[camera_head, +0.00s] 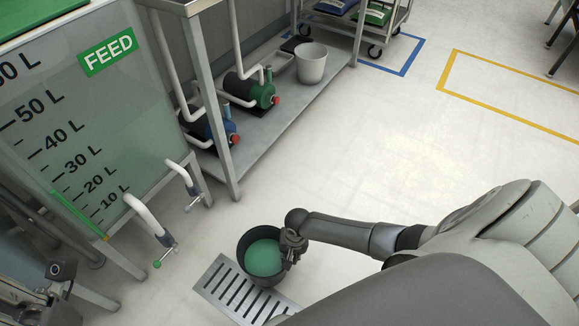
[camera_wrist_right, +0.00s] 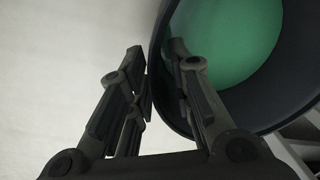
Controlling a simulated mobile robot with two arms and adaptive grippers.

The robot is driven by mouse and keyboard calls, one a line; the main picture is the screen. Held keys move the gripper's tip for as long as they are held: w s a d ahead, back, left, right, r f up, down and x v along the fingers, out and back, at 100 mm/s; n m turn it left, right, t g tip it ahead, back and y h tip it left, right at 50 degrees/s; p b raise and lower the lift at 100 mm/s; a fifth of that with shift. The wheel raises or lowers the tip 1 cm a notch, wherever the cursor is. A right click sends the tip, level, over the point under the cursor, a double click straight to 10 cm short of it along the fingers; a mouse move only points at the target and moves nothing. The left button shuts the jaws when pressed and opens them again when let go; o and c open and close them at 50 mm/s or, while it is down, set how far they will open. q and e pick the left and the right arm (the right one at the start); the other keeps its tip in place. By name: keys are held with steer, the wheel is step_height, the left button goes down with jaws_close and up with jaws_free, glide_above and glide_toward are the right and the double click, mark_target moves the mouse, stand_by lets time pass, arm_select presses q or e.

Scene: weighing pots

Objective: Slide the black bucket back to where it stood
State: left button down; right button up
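The black bucket (camera_head: 243,266) stands upright on the floor at lower middle in the head view, with green liquid (camera_head: 264,258) inside. It covers part of the slotted metal drain grate (camera_head: 222,283). My right gripper (camera_head: 291,243) is at its right rim. In the right wrist view, the gripper (camera_wrist_right: 160,88) has one finger outside the bucket (camera_wrist_right: 290,105) and one inside. The fingers look closed on the bucket's wall. At the lower left edge of the head view, my left gripper (camera_head: 60,285) shows partly, clear of the bucket; its fingers are unclear.
The FEED tank (camera_head: 90,130) stands left, with two white outlet pipes with valves (camera_head: 150,222) near the bucket. A metal rack (camera_head: 235,135) holds pumps and a pale bucket (camera_head: 311,65). Blue and yellow floor markings lie farther back. The floor right of the rack is clear.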

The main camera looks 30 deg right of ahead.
steer(key=shift+o, duration=0.5)
steer(key=shift+r, duration=0.15)
step_height(320, 180, up, 12)
steer(key=d, duration=0.1)
steer(key=shift+s, duration=0.3)
stand_by(0.3)
